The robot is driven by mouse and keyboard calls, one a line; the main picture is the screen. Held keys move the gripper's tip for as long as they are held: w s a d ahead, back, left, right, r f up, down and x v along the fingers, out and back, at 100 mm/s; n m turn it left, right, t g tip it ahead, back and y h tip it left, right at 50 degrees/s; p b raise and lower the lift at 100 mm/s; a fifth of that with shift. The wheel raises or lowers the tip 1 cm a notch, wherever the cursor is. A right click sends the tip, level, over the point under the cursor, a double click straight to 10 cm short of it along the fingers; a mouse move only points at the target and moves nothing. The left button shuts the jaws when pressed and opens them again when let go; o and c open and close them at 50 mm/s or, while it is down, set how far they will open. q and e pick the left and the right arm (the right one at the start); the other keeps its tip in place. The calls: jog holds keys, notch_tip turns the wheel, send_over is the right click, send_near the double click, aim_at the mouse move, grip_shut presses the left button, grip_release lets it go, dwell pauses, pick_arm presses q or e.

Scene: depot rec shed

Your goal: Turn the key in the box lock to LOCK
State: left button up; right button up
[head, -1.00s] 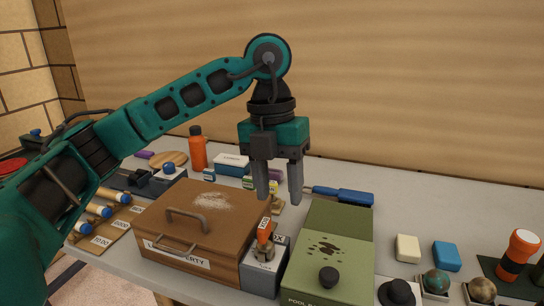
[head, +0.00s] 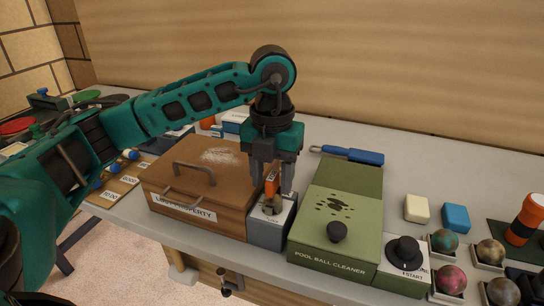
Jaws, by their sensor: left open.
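The key, with an orange tag-like head (head: 272,183), stands upright in the lock on top of a small grey box (head: 269,230). The box sits between the brown "lost property" box and the green pool ball cleaner. My left gripper (head: 272,190) points down, open, just above the grey box. Its two fingers appear on either side of the orange key head; whether they touch it I cannot tell. The lock's markings are too small or hidden to read. My right gripper is not in view.
The brown lidded box (head: 200,182) stands close on the left. The green pool ball cleaner (head: 335,225), with a black knob, stands close on the right. A blue-handled brush (head: 352,155) lies behind. Balls, sponges and an orange torch (head: 525,220) are further right.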

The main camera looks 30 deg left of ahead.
pick_arm(q)
jog(key=shift+f, duration=0.5)
grip_shut()
